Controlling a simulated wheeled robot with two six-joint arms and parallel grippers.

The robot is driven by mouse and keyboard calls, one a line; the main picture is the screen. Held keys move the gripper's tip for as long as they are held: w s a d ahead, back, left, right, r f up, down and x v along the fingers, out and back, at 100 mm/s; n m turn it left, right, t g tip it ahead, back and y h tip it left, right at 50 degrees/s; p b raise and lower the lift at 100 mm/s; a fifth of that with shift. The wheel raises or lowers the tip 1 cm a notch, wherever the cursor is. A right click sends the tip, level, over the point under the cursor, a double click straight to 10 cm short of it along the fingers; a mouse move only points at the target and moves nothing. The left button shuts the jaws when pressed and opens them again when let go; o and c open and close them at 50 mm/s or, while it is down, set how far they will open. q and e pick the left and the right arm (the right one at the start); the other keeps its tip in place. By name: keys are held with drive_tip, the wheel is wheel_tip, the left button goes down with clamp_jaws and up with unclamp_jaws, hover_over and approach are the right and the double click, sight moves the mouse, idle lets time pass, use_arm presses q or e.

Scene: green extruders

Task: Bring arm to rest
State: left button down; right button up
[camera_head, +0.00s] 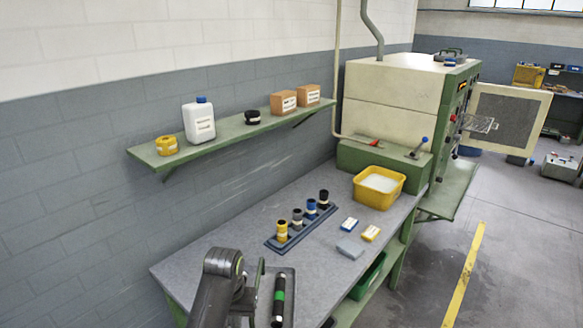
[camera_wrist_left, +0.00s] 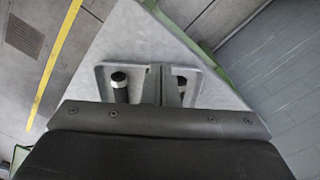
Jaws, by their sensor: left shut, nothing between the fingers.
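My left gripper (camera_head: 257,282) is at the front of the grey workbench (camera_head: 195,268), at the end of my dark arm. In the left wrist view its grey fingers (camera_wrist_left: 162,70) meet in the middle with nothing between them. A black cylinder with a green band (camera_head: 279,296) lies at the front of the bench, just right of the gripper in the head view. In the wrist view a dark cylinder with a silver end (camera_wrist_left: 120,85) shows beside the fingers. I cannot tell whether the fingers touch it. My right gripper is not in view.
A rack (camera_head: 272,242) of several dark cylinders with coloured bands stands behind. Small boxes (camera_head: 349,223) and a yellow tub (camera_head: 361,190) are to the right. A green wall shelf (camera_head: 225,136) holds containers. A machine (camera_head: 395,100) stands at the back. The bench's left part is clear.

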use_arm(q)
drive_tip(key=s+a+f+n+t, duration=0.1)
drive_tip(key=s+a+f, duration=0.2)
drive_tip(key=s+a, duration=0.3)
drive_tip(key=s+a+f+t, duration=0.1)
drive_tip(key=s+a+f, duration=0.3)
drive_tip(key=s, duration=0.4)
drive_tip(key=s+a+r+t+y, duration=0.1)
drive_tip(key=s+a+r, duration=0.15)
drive_tip(key=s, duration=0.65)
drive_tip(key=s+a+r+t+y, duration=0.1)
drive_tip(key=s+a+r, duration=0.15)
drive_tip(key=s, duration=0.65)
wheel_tip(320, 180, down, 30)
drive_tip(key=a+g+b, duration=0.2)
drive_tip(key=b, duration=0.3)
drive_tip(key=s+f+b, duration=0.2)
drive_tip(key=s+f, duration=0.5)
drive_tip(key=f, duration=0.3)
drive_tip(key=s+d+f+g+h+b, duration=0.1)
drive_tip(key=s+f+b, duration=0.1)
drive_tip(key=s+f, duration=0.5)
wheel_tip(320, 180, down, 4)
drive_tip(key=shift+s+r+b, duration=0.1)
drive_tip(key=shift+s+b, duration=0.2)
drive_tip(key=shift+b, duration=0.1)
